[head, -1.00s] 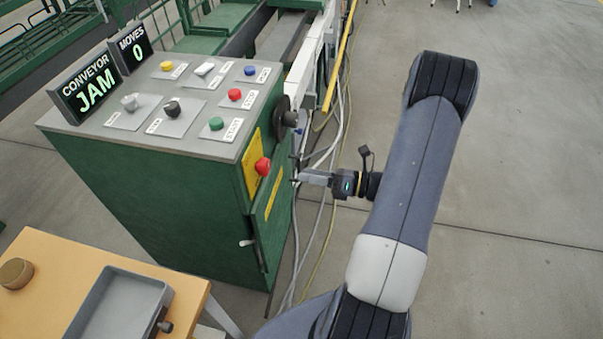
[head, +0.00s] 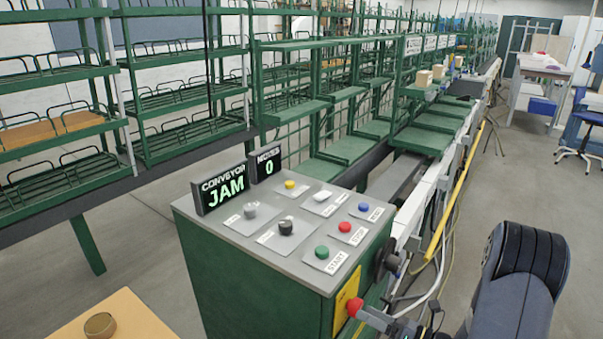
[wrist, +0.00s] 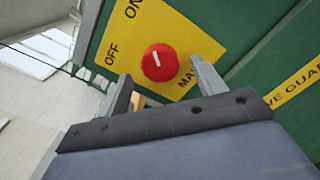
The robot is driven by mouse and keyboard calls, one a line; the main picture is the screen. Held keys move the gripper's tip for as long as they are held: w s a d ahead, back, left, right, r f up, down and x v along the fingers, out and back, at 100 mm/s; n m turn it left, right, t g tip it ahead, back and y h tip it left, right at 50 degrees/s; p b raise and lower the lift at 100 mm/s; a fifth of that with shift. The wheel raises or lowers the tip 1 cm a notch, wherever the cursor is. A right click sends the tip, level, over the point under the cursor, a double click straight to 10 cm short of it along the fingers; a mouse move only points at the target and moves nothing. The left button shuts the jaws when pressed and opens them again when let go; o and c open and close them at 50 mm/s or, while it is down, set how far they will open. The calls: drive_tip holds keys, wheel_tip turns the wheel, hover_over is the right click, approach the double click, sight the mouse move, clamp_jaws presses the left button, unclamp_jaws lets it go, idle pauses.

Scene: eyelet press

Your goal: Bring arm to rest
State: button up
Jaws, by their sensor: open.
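My gripper (wrist: 158,88) is open in the wrist view, its two fingers apart on either side of a red rotary knob (wrist: 160,62). The knob sits on a yellow plate (wrist: 190,32) marked ON and OFF, and its white pointer line is up. I cannot tell whether the fingers touch the knob. In the head view the same red knob (head: 354,306) is on the side of the green control cabinet (head: 250,295). My arm (head: 515,280) is at the lower right; the gripper is mostly cut off by the bottom edge there.
The cabinet's grey top (head: 290,232) carries several buttons and knobs. Its displays read CONVEYOR JAM (head: 221,188) and MOVES 0 (head: 264,163). A wooden table (head: 125,315) is at the lower left. Cables run right of the cabinet; open floor (head: 545,205) lies further right.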

drive_tip(key=x, duration=0.3)
drive_tip(key=shift+s+d, duration=0.1)
idle(0.3)
drive_tip(key=b+v, duration=0.1)
drive_tip(key=v, duration=1)
drive_tip(key=w+a+n+b, duration=0.5)
drive_tip(key=n+b, duration=0.6)
drive_tip(key=n, duration=0.5)
drive_tip(key=shift+w+a, duration=0.3)
drive_tip(key=shift+a, duration=1)
